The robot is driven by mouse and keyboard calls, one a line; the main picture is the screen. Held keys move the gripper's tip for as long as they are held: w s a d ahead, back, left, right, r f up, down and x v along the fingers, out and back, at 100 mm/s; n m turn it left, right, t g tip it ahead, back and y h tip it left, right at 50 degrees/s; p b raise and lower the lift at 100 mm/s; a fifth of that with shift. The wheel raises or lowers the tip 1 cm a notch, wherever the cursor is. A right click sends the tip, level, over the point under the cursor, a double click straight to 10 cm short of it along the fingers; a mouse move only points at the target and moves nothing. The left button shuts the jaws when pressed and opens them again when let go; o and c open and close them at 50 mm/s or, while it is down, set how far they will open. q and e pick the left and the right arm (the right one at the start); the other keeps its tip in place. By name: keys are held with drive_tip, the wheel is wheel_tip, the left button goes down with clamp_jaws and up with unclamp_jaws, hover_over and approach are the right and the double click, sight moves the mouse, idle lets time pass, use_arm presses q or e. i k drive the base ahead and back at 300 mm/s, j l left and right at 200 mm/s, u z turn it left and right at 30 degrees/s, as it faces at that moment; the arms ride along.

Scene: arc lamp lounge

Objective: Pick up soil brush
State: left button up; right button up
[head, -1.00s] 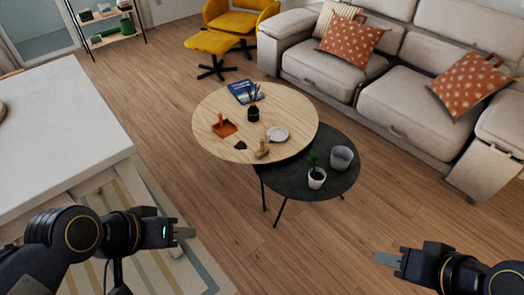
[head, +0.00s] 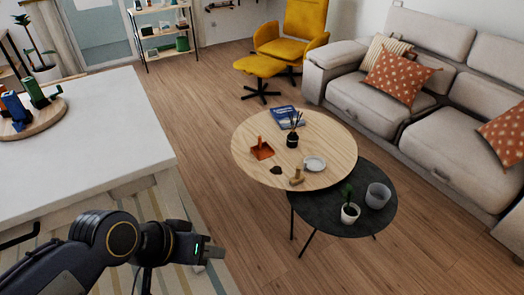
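A small brush with a light wooden handle (head: 297,177), which looks like the soil brush, stands near the front edge of the round wooden table (head: 325,135). A dark patch of soil (head: 276,170) lies just left of it, and an orange dustpan (head: 262,151) sits behind the soil. My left gripper (head: 214,251) is at the lower left, over the floor and rug, well apart from the brush. Its fingers are seen too edge-on to tell their opening. My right gripper is out of view.
A lower dark table (head: 335,220) holds a potted plant (head: 350,212) and a grey cup (head: 378,195). The wooden table also bears a blue book (head: 286,117), a dark diffuser (head: 292,140) and a white dish (head: 314,164). A white counter (head: 90,140) stands left; a sofa (head: 420,125) right.

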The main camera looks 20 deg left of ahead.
sight(299, 178)
drive_tip(key=i+l, duration=0.2)
drive_tip(key=i, duration=0.25)
drive_tip(key=i+l, duration=0.2)
drive_tip(key=i, duration=0.3)
drive_tip(key=i+l, duration=0.2)
drive_tip(key=i, duration=0.25)
drive_tip(key=i+l, duration=0.2)
drive_tip(key=i, duration=0.3)
drive_tip(key=k+l+z, duration=0.05)
